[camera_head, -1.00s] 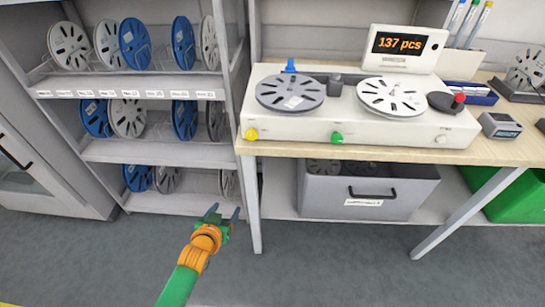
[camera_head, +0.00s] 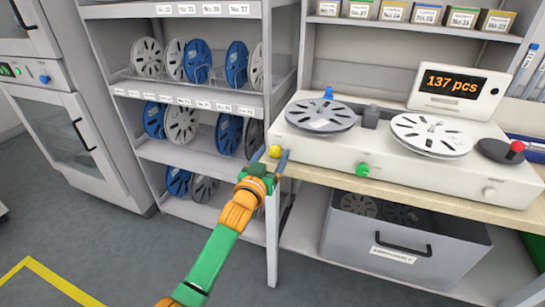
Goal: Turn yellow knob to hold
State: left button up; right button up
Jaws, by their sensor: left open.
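The yellow knob (camera_head: 275,151) is on the left end of the front face of the white counting machine (camera_head: 325,146). My left gripper (camera_head: 272,159) is open, with one finger to the left of the knob and the other to its right in the picture. Whether the fingers touch the knob cannot be told. The lower part of the knob is close behind the gripper. A green knob (camera_head: 363,170) is further right on the same face. My right gripper is not in view.
Two reels sit on the machine, a grey one (camera_head: 321,115) and a white one (camera_head: 431,134). The display (camera_head: 454,84) reads 137 pcs. A shelf of reels (camera_head: 200,93) stands left of the table. A grey bin (camera_head: 405,257) is below the tabletop.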

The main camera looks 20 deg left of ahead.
pick_arm(q)
grip_shut()
jog(key=m+p, duration=0.1)
jog(key=m, duration=0.2)
jog(key=shift+m, duration=0.3)
jog(key=m+p, duration=0.1)
jog(key=m, duration=0.3)
jog(key=shift+f+m, duration=0.1)
jog(key=shift+m, duration=0.2)
jog(key=m, duration=0.5)
jog(key=shift+d+p, duration=0.1)
jog(key=shift+p, duration=0.25)
jog(key=shift+f+m, duration=0.15)
jog(key=shift+m, duration=2.15)
